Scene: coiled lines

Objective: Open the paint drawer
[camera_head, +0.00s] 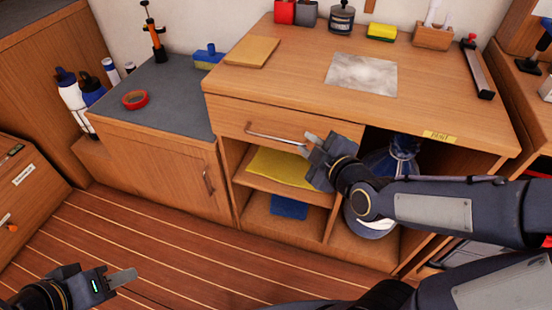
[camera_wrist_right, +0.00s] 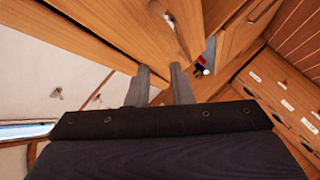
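The wooden drawer (camera_head: 235,115) sits under the left part of the workbench top and looks shut, its front flush. A metal bar handle (camera_head: 275,137) runs across its front. My right gripper (camera_head: 311,141) is at the right end of this handle, with its fingertips close to it; contact cannot be told. The right wrist view shows its two fingers (camera_wrist_right: 160,88) apart with bare wood between them. My left gripper (camera_head: 122,278) is low at the left, over the floor and away from the drawer. Its fingers overlap in view.
A yellow label (camera_head: 440,137) is on the bench edge. Open shelves below hold a yellow folded item (camera_head: 275,166) and a blue one (camera_head: 289,208). A grey-topped cabinet (camera_head: 165,100) adjoins at left. The floor in front is clear.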

